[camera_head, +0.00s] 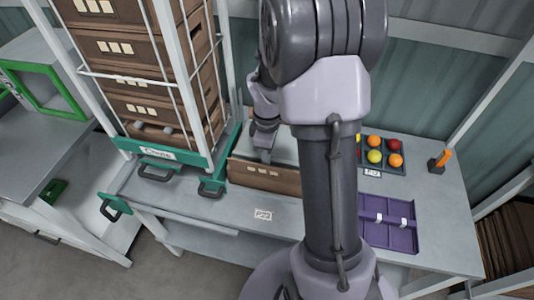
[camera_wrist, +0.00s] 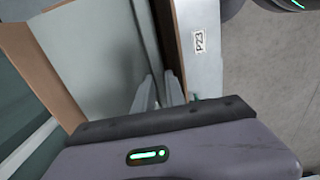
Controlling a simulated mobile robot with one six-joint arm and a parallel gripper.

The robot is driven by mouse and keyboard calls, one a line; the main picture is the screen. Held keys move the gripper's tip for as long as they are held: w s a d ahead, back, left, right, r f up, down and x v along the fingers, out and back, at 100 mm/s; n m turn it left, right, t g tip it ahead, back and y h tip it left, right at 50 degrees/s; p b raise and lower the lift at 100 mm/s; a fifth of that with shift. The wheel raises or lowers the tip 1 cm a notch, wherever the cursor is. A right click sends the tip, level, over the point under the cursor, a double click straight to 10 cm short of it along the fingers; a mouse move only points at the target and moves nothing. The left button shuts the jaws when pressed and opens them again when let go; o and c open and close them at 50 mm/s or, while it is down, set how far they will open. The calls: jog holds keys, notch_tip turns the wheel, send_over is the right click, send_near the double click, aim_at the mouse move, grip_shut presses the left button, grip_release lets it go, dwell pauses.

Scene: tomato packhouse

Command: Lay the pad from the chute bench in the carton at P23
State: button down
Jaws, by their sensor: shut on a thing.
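The brown carton (camera_head: 285,183) stands on the bench behind the P23 label (camera_head: 263,215). In the wrist view its brown wall (camera_wrist: 44,60) runs along the left, with the P23 label (camera_wrist: 199,41) on the bench to the right. The pad (camera_head: 285,148) shows as a flat pale grey sheet within the carton walls; in the wrist view the grey pad (camera_wrist: 95,60) fills most of the carton opening. My gripper (camera_head: 264,154) is at the carton, shut on the pad's edge near the front wall. Its fingers (camera_wrist: 160,88) point into the carton. Whether the pad touches the bottom is unclear.
A caged stack of brown crates (camera_head: 130,50) on a green base stands left of the carton. A dark tray of tomatoes (camera_head: 385,155), a purple divided tray (camera_head: 388,222) and an orange-handled tool (camera_head: 441,158) are to the right. The bench front by the label is clear.

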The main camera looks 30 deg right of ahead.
jog(key=c, duration=1.3)
grip_release()
notch_tip(320, 180, up, 5)
jog(key=p, duration=0.4)
jog(key=shift+f, duration=0.15)
jog(key=shift+f, duration=0.1)
